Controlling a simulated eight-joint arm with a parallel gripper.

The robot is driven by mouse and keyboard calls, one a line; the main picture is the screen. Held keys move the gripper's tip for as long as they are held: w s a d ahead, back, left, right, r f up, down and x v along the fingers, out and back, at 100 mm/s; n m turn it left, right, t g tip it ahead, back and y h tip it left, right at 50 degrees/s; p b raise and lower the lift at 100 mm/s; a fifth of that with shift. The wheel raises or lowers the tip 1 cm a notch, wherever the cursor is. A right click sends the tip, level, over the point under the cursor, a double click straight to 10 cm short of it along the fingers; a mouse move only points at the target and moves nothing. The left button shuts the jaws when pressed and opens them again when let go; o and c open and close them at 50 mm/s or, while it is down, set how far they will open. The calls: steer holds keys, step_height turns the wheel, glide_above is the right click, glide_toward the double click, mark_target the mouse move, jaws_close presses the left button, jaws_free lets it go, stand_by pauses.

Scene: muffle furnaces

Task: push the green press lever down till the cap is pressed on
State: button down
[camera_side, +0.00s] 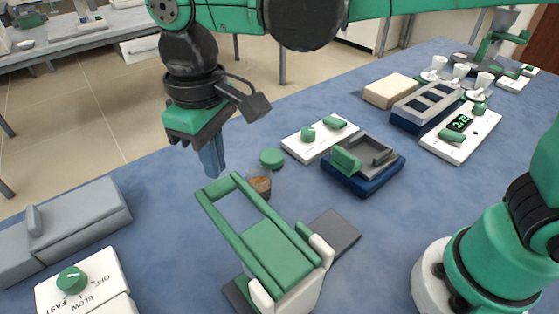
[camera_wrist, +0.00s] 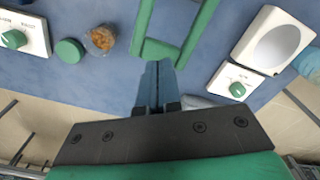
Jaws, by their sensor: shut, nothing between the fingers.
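The green press lever (camera_side: 240,215) is an open frame on a press with a dark grey base, raised and tilted with its handle end up. In the wrist view its end bar (camera_wrist: 160,50) lies near my fingertips. My gripper (camera_side: 213,172) is shut and empty, its blue-grey fingers pointing down close to the handle end; I cannot tell whether they touch it. The fingers also show in the wrist view (camera_wrist: 157,66). A green round cap-like disc (camera_side: 271,158) lies beside a small clear jar with brown contents (camera_side: 260,184). Whatever is under the lever is hidden.
A white panel with green knobs (camera_side: 318,138) and a blue tray device (camera_side: 362,165) stand right of the jar. A white SLOW/FAST dial unit (camera_side: 75,285) and a grey box (camera_side: 75,218) stand at left. Blue tabletop is clear between the grey box and the press.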

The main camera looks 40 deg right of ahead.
mark_target(220, 187)
steer(key=shift+f, duration=0.1)
steer(key=shift+s+f, duration=0.15)
steer(key=shift+f, duration=2.3)
stand_by(5.5)
